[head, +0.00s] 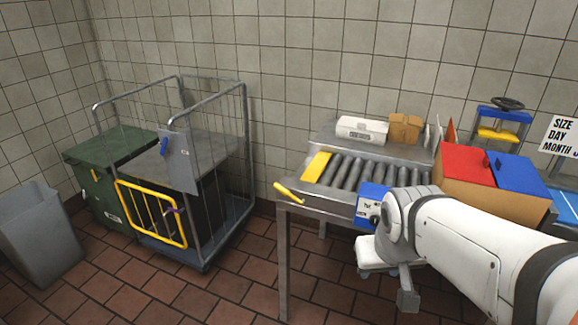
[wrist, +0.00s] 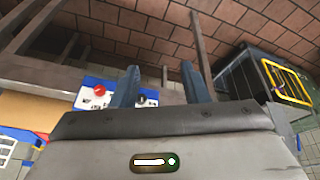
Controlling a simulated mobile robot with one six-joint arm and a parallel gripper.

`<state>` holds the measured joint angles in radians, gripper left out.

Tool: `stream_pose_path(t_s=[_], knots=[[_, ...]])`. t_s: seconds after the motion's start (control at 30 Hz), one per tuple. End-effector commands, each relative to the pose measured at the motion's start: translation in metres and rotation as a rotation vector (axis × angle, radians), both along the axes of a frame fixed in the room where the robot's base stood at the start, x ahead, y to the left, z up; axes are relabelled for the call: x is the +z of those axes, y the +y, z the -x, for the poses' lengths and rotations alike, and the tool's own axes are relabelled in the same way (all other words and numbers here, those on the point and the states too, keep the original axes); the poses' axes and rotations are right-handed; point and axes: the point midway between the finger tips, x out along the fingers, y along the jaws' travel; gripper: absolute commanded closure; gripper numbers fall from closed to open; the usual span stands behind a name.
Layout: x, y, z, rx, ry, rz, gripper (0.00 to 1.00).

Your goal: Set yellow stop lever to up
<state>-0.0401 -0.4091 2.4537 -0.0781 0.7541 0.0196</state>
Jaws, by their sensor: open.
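The yellow stop lever (head: 289,192) sticks out at the front left corner of the roller conveyor (head: 350,172). It slopes, with its left end higher than its right end. I cannot make the lever out in the wrist view. My gripper (wrist: 160,85) is open and its fingers hold nothing. In the head view it hangs in front of the conveyor, right of the lever and lower, apart from it. My forearm hides part of the conveyor's front.
A blue control box (head: 371,204) is on the conveyor's front, close to my arm; red and blue lidded bins (head: 466,164) stand right. A wire cage trolley (head: 247,150) with a yellow gate (head: 150,213) stands left. Floor between trolley and conveyor is clear.

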Motion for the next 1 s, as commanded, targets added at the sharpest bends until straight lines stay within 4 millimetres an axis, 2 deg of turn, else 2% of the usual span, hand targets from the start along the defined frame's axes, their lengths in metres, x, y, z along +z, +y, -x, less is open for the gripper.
stream_pose_path(t_s=[0.03, 0.13, 0.23, 0.3, 0.4, 0.5, 0.6, 0.7, 0.8, 1.0], knots=[[-0.022, 0.000, -0.027, 0.040, -0.057, 0.030, 0.59], [-0.041, 0.001, -0.097, 0.155, -0.230, 0.107, 0.59], [-0.057, 0.012, -0.170, 0.300, -0.426, 0.181, 0.59], [-0.068, 0.029, -0.216, 0.408, -0.562, 0.218, 0.59], [-0.084, 0.055, -0.274, 0.557, -0.759, 0.276, 0.59], [-0.102, 0.091, -0.315, 0.715, -0.944, 0.296, 0.59], [-0.119, 0.125, -0.340, 0.846, -1.102, 0.295, 0.59], [-0.131, 0.150, -0.352, 0.942, -1.221, 0.283, 0.59], [-0.137, 0.166, -0.356, 0.999, -1.299, 0.272, 0.59], [-0.138, 0.182, -0.366, 1.034, -1.345, 0.264, 0.59]])
